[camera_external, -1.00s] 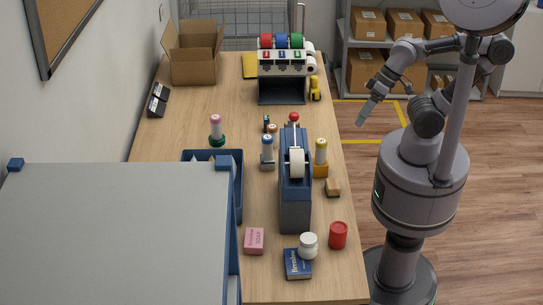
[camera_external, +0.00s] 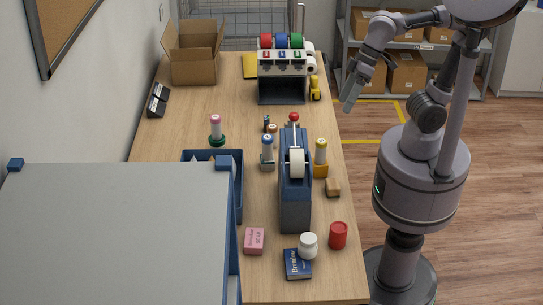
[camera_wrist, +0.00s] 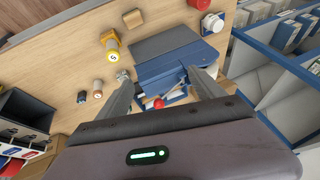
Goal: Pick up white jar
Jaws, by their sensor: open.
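The white jar (camera_external: 308,246) is a small round jar with a white lid. It stands near the front right of the counter, at the back right corner of a dark blue box (camera_external: 298,266); I cannot tell if it rests on the box. It also shows in the wrist view, at the upper right (camera_wrist: 212,23). My gripper (camera_external: 348,103) hangs over the counter's right side, towards the back, far from the jar. In the wrist view my gripper (camera_wrist: 158,76) has its fingers apart, with nothing between them.
A red can (camera_external: 338,236) stands just right of the jar and a pink soap box (camera_external: 254,241) to its left. A tall blue tape dispenser (camera_external: 295,205) stands behind. A sponge-like block (camera_external: 333,187) and stampers are farther back.

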